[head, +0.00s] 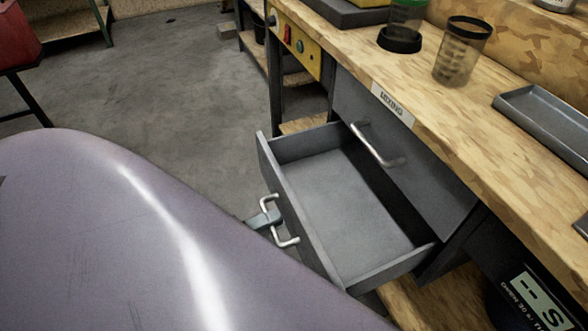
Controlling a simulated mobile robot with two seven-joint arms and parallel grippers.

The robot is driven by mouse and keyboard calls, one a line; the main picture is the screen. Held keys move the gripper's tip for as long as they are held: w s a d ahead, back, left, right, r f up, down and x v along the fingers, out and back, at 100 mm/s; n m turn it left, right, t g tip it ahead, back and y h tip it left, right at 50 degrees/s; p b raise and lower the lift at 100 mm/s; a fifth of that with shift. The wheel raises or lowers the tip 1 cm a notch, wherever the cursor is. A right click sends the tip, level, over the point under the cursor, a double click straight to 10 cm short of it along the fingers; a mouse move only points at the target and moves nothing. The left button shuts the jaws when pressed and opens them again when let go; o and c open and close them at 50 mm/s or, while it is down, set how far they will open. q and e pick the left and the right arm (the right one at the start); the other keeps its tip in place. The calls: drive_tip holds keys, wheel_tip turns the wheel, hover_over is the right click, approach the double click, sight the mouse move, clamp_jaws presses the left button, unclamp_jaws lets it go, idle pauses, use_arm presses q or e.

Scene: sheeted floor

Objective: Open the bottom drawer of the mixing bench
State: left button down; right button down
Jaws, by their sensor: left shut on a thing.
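The mixing bench (420,110) stands at the right, with a "MIXING" label on its front edge. Its bottom drawer (350,215) is pulled well out, and its grey inside is empty. The upper drawer (400,150), with a curved metal handle (375,148), is closed. My left gripper (268,217) is shut on the bottom drawer's handle (287,241), at the middle of the drawer's front. Most of the left arm is hidden behind a smooth grey-purple surface close to the camera. My right gripper is out of view.
A dark labelled bucket (530,295) stands under the bench at the right. The concrete floor (185,80) left of the drawer is clear.

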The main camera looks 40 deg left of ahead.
use_arm(q)
drive_tip(key=r+v, duration=0.1)
drive_tip(key=v, duration=0.9)
drive_tip(key=shift+r+p, duration=0.4)
drive_tip(key=shift+s+a, duration=0.1)
drive_tip(key=c, duration=1.2)
unclamp_jaws()
drive_tip(key=b+v, duration=0.1)
drive_tip(key=v, duration=0.6)
drive_tip(key=shift+a, duration=0.1)
